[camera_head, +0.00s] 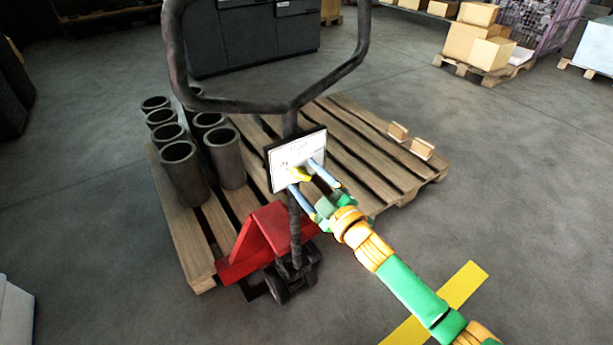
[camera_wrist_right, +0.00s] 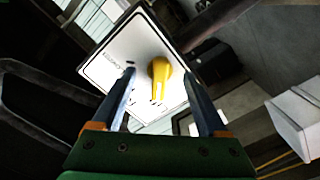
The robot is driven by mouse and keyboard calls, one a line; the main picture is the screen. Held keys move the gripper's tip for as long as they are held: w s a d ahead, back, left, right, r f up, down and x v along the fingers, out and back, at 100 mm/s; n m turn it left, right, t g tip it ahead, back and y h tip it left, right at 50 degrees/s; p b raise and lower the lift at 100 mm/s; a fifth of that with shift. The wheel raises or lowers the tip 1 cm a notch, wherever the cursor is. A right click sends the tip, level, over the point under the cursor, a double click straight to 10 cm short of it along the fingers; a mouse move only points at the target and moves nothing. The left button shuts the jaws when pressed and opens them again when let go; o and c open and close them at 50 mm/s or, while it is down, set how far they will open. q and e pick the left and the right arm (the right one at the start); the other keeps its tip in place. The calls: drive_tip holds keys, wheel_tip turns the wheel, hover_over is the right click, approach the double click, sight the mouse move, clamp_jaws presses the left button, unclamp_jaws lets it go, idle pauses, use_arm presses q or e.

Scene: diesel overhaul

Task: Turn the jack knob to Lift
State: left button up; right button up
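The jack knob is a yellow lever (camera_head: 300,174) on a white panel (camera_head: 284,160) fixed to the dark handle post of the pallet jack. In the right wrist view the knob (camera_wrist_right: 159,72) stands out from the panel (camera_wrist_right: 122,52) between my fingertips, its narrow end pointing down in the picture. Small print on the panel is too small to read. My right gripper (camera_head: 302,176) is open, with one finger on each side of the knob and a gap on both sides. It also shows in the right wrist view (camera_wrist_right: 162,82). My left gripper is not in view.
The red pallet jack (camera_head: 266,238) stands at a wooden pallet (camera_head: 365,150) holding several dark cylinders (camera_head: 184,170) and two small wooden blocks (camera_head: 422,148). The jack's looped handle (camera_head: 240,104) rises above the panel. Open floor lies to the right.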

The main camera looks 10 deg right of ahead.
drive_tip(key=shift+o, duration=1.2)
drive_tip(key=shift+s, duration=0.1)
drive_tip(key=p+v, duration=0.3)
drive_tip(key=v, duration=0.4)
